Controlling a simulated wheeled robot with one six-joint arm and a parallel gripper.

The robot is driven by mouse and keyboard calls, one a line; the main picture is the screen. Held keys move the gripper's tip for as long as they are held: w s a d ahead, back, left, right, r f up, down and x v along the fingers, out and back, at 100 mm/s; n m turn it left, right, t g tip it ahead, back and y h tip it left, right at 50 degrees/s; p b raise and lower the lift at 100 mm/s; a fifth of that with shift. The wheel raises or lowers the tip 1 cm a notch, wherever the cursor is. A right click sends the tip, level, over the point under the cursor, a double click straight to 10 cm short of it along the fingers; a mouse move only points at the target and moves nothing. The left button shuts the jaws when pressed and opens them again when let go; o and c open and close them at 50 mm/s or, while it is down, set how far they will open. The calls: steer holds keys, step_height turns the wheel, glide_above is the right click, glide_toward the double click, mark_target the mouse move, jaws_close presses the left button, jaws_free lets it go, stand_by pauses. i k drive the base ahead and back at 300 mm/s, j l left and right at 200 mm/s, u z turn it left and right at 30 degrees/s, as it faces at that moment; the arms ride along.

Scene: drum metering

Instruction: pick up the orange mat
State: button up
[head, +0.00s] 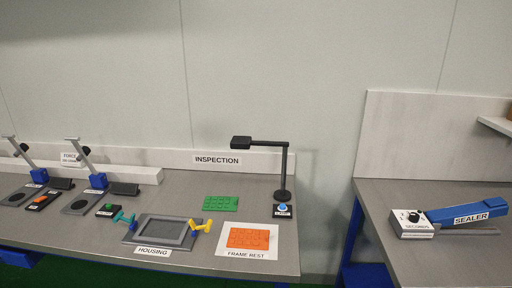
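The orange mat (248,238) lies flat on a white sheet (224,250) labelled FRAME REST, near the front right of the grey inspection bench. It has a pattern of small raised or marked shapes that I cannot make out clearly. Nothing covers it. My gripper is not in view.
A green mat (220,203) lies behind it. A grey HOUSING fixture (163,231) with teal and yellow clamps stands to the left. A black lamp stand (284,170) and a blue button box (282,210) are behind right. A separate bench with a SEALER (465,212) stands right, across a gap.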

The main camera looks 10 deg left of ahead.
mark_target(245, 238)
steer(key=i+j, duration=0.15)
steer(key=j, duration=0.25)
steer(key=i+j, duration=0.15)
steer(key=j, duration=0.25)
steer(key=i+j, duration=0.15)
steer(key=j, duration=0.25)
steer(key=i+j, duration=0.2)
steer(key=j, duration=0.2)
steer(key=i+j, duration=0.15)
steer(key=j, duration=0.25)
steer(key=i+j+z, duration=0.1)
steer(key=j, duration=0.3)
